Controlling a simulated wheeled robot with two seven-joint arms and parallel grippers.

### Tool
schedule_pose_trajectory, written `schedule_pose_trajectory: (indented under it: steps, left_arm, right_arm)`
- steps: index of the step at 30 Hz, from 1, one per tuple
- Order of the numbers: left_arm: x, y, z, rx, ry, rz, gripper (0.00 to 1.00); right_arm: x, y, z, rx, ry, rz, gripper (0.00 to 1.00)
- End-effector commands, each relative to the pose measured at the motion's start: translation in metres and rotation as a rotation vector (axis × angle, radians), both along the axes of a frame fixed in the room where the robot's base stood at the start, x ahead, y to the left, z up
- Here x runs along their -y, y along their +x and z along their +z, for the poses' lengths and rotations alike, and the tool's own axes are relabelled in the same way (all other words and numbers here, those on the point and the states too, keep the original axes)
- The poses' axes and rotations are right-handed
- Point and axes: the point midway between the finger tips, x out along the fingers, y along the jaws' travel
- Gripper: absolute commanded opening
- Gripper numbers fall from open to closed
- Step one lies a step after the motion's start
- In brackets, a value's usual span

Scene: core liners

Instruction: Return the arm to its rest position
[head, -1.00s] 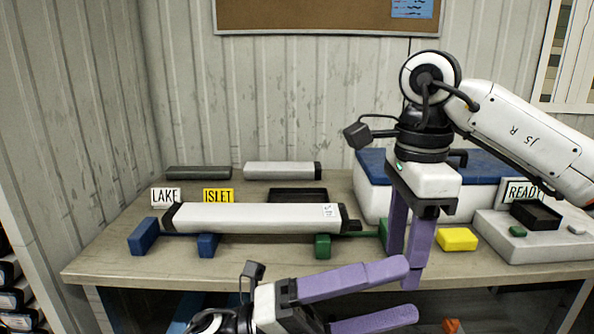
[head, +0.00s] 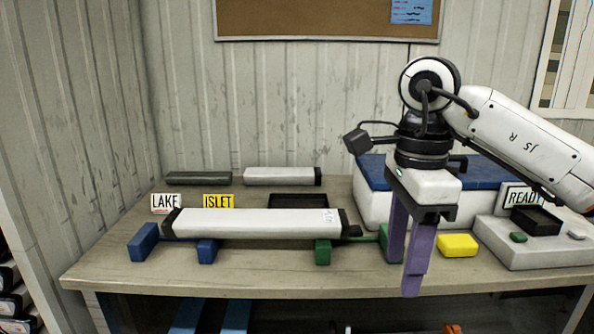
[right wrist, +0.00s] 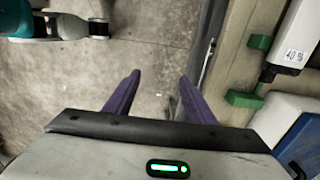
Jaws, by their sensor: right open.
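My right gripper (head: 413,250) hangs with its purple fingers pointing down over the front edge of the table, right of the long white core liner. In the right wrist view its two fingers (right wrist: 158,95) stand apart with nothing between them, above the floor. The white core liner (head: 258,223) with dark end caps rests on blue and green blocks; its labelled end (right wrist: 293,40) shows in the right wrist view. My left gripper is not in the head view. A teal and white arm part shows at the upper left of the right wrist view.
The wooden table (head: 200,280) carries a blue-lidded white box (head: 375,200), a yellow block (head: 457,244) and a grey stand (head: 520,240) with a READY sign. LAKE (head: 166,203) and ISLET (head: 218,201) signs stand behind the liner. Two more liners lie at the back.

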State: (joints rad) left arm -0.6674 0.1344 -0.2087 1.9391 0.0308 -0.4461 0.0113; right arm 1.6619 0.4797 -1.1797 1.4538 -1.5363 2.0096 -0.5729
Motion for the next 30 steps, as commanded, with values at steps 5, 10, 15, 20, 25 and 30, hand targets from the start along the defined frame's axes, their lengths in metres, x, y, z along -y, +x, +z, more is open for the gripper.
schedule_pose_trajectory:
  steps: [5,10,15,20,25,30]
  left_arm:
    - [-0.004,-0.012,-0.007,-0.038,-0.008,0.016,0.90]
    - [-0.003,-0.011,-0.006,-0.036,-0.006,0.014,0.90]
    - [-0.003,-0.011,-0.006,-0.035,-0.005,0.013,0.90]
    - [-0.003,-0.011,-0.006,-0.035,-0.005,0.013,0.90]
    - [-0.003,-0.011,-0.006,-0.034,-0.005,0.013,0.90]
    - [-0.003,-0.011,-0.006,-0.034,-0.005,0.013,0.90]
  right_arm:
    - [-0.049,-0.016,-0.037,-0.094,0.179,0.037,0.50]
    - [-0.119,-0.049,-0.068,-0.249,0.464,0.037,0.50]
    - [-0.196,-0.094,-0.071,-0.504,0.859,-0.063,0.50]
    - [-0.242,-0.110,-0.040,-0.817,1.268,-0.315,0.50]
    - [-0.239,-0.077,-0.019,-1.162,1.628,-0.736,0.50]
    - [-0.190,-0.021,-0.058,-1.486,1.871,-1.304,0.50]
